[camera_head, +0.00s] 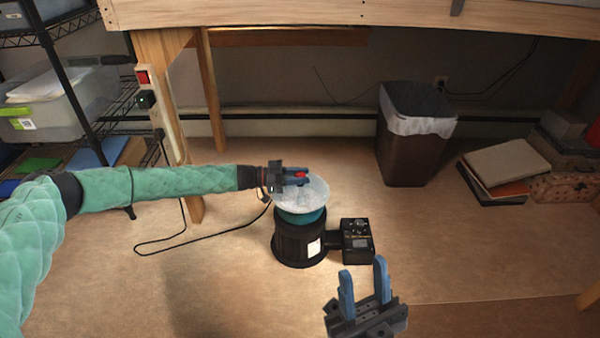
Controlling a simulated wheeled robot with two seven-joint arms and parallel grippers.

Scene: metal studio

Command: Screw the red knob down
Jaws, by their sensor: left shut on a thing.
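The red knob (301,175) sits at the top centre of a pale, translucent disc (311,196). The disc rests over a teal band on a black round machine (290,242). A black control box (356,241) with buttons is joined to the machine's right side. The fingers partly hide the knob. My right gripper (364,287) is at the bottom, in front of the control box. Its blue fingers point up, apart and empty.
A brown bin (404,150) with a white liner stands behind to the right. Books (503,168) and boxes (566,160) lie at the far right. A wire shelf (75,80) and a wooden bench leg (170,90) are at the left. A black cable (190,236) lies on the floor. The right foreground floor is clear.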

